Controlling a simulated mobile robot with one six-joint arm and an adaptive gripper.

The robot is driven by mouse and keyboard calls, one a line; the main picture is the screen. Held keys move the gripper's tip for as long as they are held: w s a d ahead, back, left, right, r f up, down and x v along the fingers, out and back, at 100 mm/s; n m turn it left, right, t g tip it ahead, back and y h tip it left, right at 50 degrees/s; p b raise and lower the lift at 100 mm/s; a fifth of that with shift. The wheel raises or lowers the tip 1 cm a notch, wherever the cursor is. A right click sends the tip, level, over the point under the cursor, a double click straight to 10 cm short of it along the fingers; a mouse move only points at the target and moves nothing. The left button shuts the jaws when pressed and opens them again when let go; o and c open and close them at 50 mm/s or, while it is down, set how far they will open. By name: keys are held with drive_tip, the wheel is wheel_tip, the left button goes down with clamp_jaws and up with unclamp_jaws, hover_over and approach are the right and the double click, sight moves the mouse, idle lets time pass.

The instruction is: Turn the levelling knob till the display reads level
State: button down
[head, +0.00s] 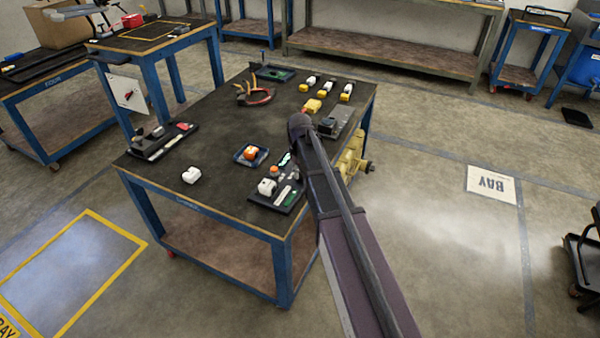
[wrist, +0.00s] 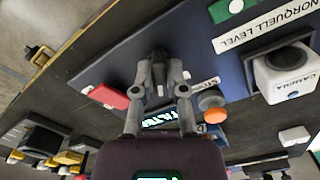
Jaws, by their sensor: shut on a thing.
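My gripper (wrist: 160,88) is in the middle of the wrist view. Its fingers are closed on a dark knob (wrist: 159,62), which they partly cover. The dark blue level board (wrist: 215,55) lies beyond it, with a "NORQUELL LEVEL" label (wrist: 268,24). The lit display (wrist: 160,119) shows cyan lettering that looks like "TILT"; the fingers hide part of it. In the head view the board (head: 262,200) is at the table's near right corner, and the display (head: 285,159) is a small cyan patch beside my arm. My gripper and the knob are hidden there.
An orange-topped button (wrist: 213,114) stands right of the fingers, by a "STOP" label. A white camera-like block (wrist: 287,74) is further right. A red piece (wrist: 108,96) lies left.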

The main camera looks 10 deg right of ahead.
drive_tip(key=c, duration=0.7)
unclamp_jaws()
drive_tip(key=shift+n, duration=0.4)
drive_tip(key=n, duration=0.4)
drive_tip(key=shift+n, duration=0.4)
drive_tip(key=shift+r+p, duration=0.2)
drive_tip(key=shift+p, duration=0.1)
wheel_tip(320, 180, up, 14)
drive_tip(key=f+p, duration=0.1)
drive_tip(key=p, duration=1.2)
drive_tip(key=shift+s+d+r+m+p, duration=0.4)
drive_tip(key=shift+s+r+m+p, duration=1.2)
drive_tip(key=shift+s, duration=2)
drive_tip(key=shift+s+d+r+m+p, duration=0.4)
drive_tip(key=shift+s+r+m+p, duration=1.15)
drive_tip(key=shift+s, duration=2.05)
drive_tip(key=shift+s+d+r+m+p, duration=0.4)
drive_tip(key=shift+s+r+m+p, duration=1.2)
drive_tip(key=shift+s, duration=2)
